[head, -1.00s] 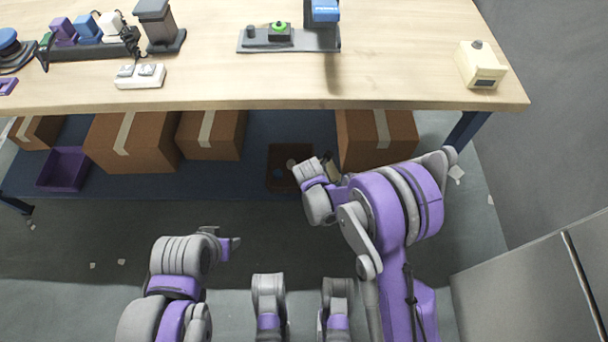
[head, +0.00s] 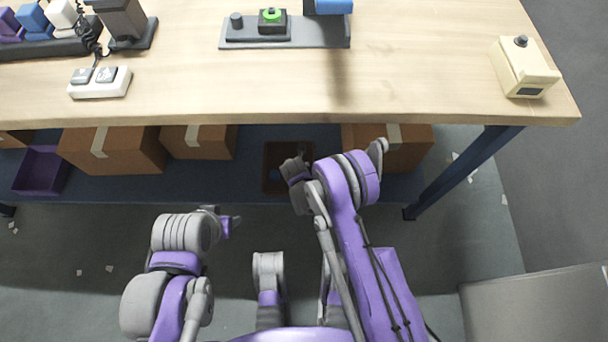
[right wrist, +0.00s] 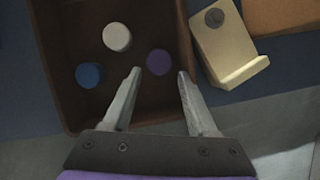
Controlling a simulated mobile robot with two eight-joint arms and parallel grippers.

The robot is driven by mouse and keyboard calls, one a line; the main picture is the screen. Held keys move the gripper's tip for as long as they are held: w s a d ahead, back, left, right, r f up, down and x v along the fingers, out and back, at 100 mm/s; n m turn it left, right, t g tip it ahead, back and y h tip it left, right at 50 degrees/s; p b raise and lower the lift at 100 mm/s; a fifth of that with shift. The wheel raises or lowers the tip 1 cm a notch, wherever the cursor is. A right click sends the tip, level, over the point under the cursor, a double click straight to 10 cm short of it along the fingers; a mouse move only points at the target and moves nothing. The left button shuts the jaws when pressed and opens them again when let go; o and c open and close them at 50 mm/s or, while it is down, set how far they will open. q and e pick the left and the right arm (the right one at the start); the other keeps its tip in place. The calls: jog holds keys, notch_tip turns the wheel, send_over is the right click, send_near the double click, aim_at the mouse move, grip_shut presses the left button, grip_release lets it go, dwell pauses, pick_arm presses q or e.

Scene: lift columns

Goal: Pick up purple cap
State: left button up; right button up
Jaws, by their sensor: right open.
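The purple cap (right wrist: 159,62) lies in a brown bin (right wrist: 50,62) in the right wrist view, with a white cap (right wrist: 117,37) and a blue cap (right wrist: 89,75) to its left. My right gripper (right wrist: 160,72) is open and empty, with the purple cap showing between its fingertips, just beyond them. The height gap cannot be told. In the head view the bin (head: 270,172) is on the low shelf, and my right arm covers part of it; the caps are not discernible there. My left gripper (head: 232,224) is in front of the shelf, away from the bin; its jaws are unclear.
A cream block-like holder (right wrist: 222,45) stands right of the bin. Cardboard boxes (head: 125,155) and a purple crate (head: 42,170) sit on the shelf (head: 215,180). The wooden tabletop (head: 400,80) overhangs above, with a blue leg (head: 462,172) at right.

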jog(key=b+x, duration=0.2)
jog(key=x, duration=0.3)
jog(key=shift+w+f, duration=0.15)
grip_shut()
